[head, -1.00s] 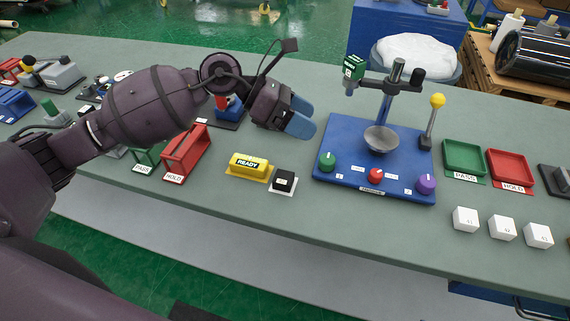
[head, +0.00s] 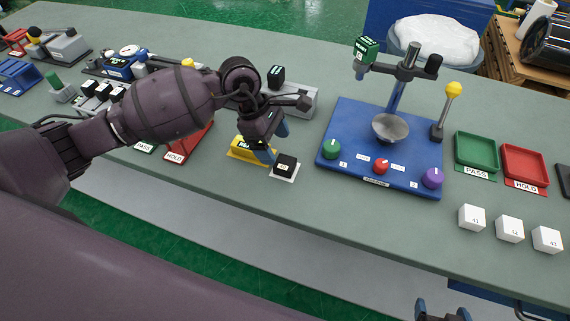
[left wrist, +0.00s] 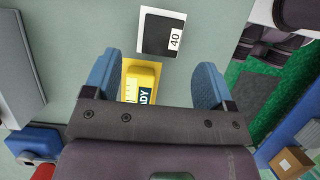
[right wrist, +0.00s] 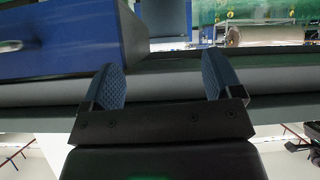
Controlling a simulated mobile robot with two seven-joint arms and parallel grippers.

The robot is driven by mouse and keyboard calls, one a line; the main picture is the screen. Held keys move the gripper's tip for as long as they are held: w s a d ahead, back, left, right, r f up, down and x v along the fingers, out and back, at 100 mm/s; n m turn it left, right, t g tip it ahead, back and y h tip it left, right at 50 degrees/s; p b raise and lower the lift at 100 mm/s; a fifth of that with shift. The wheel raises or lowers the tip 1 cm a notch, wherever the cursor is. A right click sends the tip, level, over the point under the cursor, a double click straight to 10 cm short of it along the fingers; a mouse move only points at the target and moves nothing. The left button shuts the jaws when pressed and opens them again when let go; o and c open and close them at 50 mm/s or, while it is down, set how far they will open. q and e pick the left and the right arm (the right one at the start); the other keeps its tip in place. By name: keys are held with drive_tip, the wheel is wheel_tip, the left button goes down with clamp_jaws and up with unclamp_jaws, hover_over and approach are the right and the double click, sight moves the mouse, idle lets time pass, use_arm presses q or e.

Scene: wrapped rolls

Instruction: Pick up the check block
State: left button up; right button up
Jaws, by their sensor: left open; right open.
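A black block (head: 286,164) sits on a white pad near the front edge of the bench, just right of the yellow READY block (head: 239,150). I take the black block to be the check block. In the left wrist view the black block (left wrist: 158,33), labelled 40, lies just beyond my fingertips. My left gripper (head: 273,142) is open and empty, pointing down over the READY block, close to the black block. The READY block (left wrist: 140,82) shows between its fingers in the left wrist view. My right gripper (right wrist: 160,66) is open and empty, low in front of the bench.
A blue stand (head: 340,178) with knobs and a metal bowl (head: 390,127) is right of the black block. Green PASS (head: 476,152) and red HOLD (head: 525,165) trays and white numbered cubes (head: 510,229) lie further right. A grey fixture (head: 300,100) stands behind my left gripper.

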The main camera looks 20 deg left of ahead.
sight(285, 162)
use_arm(q)
drive_tip(key=shift+d+x, duration=0.2)
drive_tip(key=shift+x, duration=2.55)
drive_tip(key=shift+s+r, duration=0.1)
drive_tip(key=shift+r, duration=0.05)
drive_tip(key=c, duration=1)
